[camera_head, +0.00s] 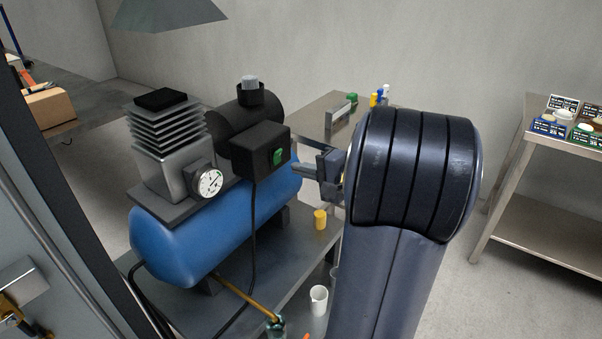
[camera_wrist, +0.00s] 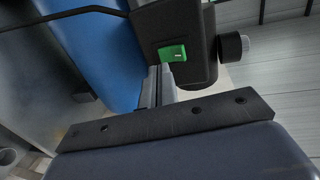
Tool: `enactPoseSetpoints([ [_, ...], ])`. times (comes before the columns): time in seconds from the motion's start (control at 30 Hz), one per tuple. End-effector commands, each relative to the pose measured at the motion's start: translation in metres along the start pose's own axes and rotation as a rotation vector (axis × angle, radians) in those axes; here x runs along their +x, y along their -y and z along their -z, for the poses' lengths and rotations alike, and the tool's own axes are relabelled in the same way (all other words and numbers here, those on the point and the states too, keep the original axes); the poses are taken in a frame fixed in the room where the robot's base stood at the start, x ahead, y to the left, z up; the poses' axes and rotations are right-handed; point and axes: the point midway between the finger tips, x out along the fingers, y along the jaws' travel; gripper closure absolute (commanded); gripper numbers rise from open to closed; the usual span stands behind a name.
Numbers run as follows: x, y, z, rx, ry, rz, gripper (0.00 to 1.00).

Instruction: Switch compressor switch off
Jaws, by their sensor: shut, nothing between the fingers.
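The compressor has a blue tank (camera_head: 215,228), a finned grey block and a round pressure gauge (camera_head: 209,183). A black box (camera_head: 261,150) on its right side carries a green switch (camera_head: 278,157). The green switch also shows in the wrist view (camera_wrist: 172,54), just beyond my fingertips. My gripper (camera_head: 299,170) is shut and empty, to the right of the switch in the head view. In the wrist view the fingers (camera_wrist: 166,74) point at the lower edge of the switch. I cannot tell whether they touch it. My arm hides part of the bench behind.
The compressor stands on a dark bench (camera_head: 290,262) with a yellow cup (camera_head: 320,219) and a white cup (camera_head: 318,299). A steel table (camera_head: 553,225) with several small boxes stands at the right. A grey cabinet (camera_head: 50,215) is close at the left.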

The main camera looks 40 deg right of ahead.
Motion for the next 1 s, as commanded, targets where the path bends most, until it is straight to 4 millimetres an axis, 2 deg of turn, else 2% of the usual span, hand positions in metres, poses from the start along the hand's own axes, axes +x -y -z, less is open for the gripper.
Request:
enactPoseSetpoints([
  [0.4,-0.063,-0.011,0.002,0.002,-0.009,-0.001,1.0],
  [0.6,-0.088,-0.016,0.001,0.001,-0.006,-0.002,1.0],
  [0.8,-0.097,-0.017,0.001,0.001,-0.004,-0.001,1.0],
  [1.0,-0.097,-0.017,0.001,0.001,-0.003,-0.001,1.0],
])
